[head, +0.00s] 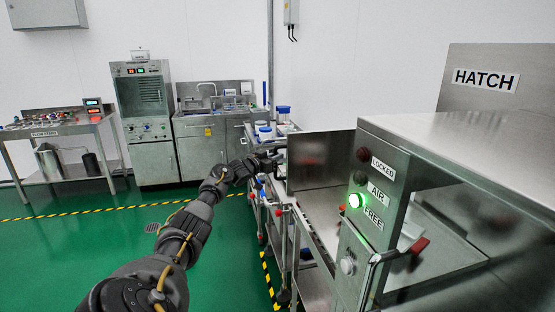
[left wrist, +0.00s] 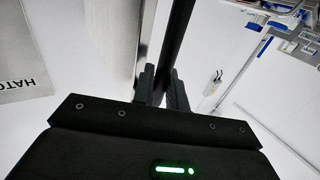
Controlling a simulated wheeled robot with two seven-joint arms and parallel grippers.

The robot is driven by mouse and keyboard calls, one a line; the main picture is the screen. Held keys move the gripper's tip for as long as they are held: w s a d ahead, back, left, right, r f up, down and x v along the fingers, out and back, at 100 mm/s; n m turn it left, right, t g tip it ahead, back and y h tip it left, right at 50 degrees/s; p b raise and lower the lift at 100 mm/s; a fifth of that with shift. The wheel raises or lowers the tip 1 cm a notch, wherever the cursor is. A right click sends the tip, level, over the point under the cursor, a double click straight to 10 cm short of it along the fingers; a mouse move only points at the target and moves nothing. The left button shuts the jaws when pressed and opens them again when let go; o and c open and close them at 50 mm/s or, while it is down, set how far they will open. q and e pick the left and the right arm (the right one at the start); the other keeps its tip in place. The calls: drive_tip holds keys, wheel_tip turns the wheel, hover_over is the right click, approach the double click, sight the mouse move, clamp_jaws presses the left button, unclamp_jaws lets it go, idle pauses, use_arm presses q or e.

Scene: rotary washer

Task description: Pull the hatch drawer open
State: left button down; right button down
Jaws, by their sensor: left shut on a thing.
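The steel hatch unit (head: 470,130) stands at the right in the head view, with a HATCH sign above it. A flat steel panel (head: 312,148), seemingly the drawer front, stands upright at the unit's left side; the housing hides part of it. My left gripper (head: 270,164) is at this panel's left edge. In the left wrist view the left gripper's fingers (left wrist: 160,84) are shut on a dark handle bar (left wrist: 180,35) beside a pale metal surface. How far the drawer is out is hard to tell. My right gripper is not in view.
The hatch's green lamp (head: 354,200) is lit near the FREE label. A cart (head: 280,205) with bottles and blue-capped containers stands close beside the left gripper. A sink bench (head: 212,130) and a control cabinet (head: 148,120) stand behind. The green floor (head: 80,250) at left is clear.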

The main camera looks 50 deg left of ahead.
use_arm(q)
drive_tip(key=shift+d, duration=0.1)
drive_tip(key=c, duration=1.5)
unclamp_jaws()
drive_tip(key=shift+w, duration=0.1)
drive_tip(key=s+d+b, duration=0.1)
drive_tip(key=s+b, duration=0.1)
drive_tip(key=s, duration=0.9)
drive_tip(key=shift+d, duration=0.2)
drive_tip(key=shift+w, duration=0.1)
